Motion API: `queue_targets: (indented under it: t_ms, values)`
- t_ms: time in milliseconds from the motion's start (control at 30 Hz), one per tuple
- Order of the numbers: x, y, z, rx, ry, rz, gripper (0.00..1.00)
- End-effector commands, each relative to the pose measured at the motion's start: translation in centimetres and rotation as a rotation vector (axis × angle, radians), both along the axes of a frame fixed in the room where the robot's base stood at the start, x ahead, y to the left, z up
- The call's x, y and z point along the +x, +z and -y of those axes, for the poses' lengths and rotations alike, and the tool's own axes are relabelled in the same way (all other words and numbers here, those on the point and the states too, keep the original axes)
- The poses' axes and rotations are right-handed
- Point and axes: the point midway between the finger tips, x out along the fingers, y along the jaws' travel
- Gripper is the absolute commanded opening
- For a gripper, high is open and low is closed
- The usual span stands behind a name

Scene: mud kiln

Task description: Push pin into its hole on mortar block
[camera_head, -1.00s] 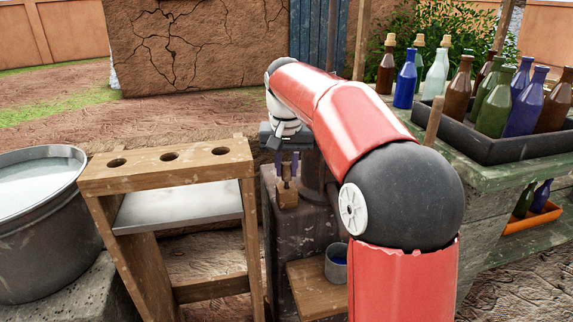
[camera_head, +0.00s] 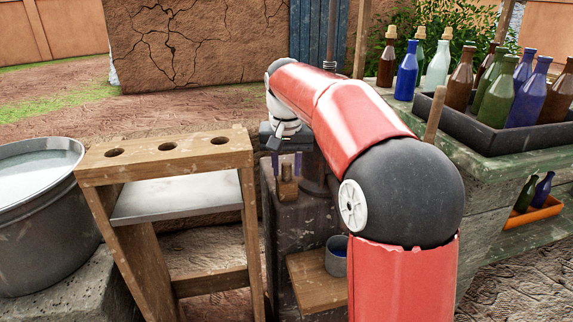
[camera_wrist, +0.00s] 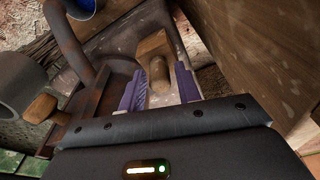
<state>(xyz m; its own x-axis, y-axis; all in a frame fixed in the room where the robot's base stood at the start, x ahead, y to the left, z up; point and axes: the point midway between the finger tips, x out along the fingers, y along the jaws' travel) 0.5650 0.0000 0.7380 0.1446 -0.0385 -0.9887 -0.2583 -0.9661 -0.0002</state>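The wooden pin (camera_head: 287,172) stands upright in a small wooden block (camera_head: 287,192) on top of a dark, worn pedestal. In the wrist view the pin's rounded end (camera_wrist: 158,69) shows between my fingers, with the wooden block (camera_wrist: 153,44) beyond it. How deep the pin sits is hidden. My gripper (camera_head: 286,161) points down just above the pin.
A wooden stand (camera_head: 165,160) with three holes is to the left, beside a metal tub (camera_head: 35,225) of water. A bottle tray (camera_head: 480,145) sits on the table at the right. A small cup (camera_head: 337,258) is on a low wooden shelf.

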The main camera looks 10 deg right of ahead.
Motion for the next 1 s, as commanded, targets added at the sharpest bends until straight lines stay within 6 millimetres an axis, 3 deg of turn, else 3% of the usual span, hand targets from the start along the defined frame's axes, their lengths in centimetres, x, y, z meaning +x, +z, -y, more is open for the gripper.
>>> queue_targets:
  t_ms: [100,400,800,1000]
  values:
    - [0.0,0.0,0.0,0.000,0.000,0.000,0.46]
    - [0.0,0.4,0.0,0.000,0.000,0.001,0.46]
    - [-0.9,6.6,-0.3,0.000,0.001,0.003,0.46]
    - [-1.1,7.8,-0.3,0.000,0.000,0.001,0.46]
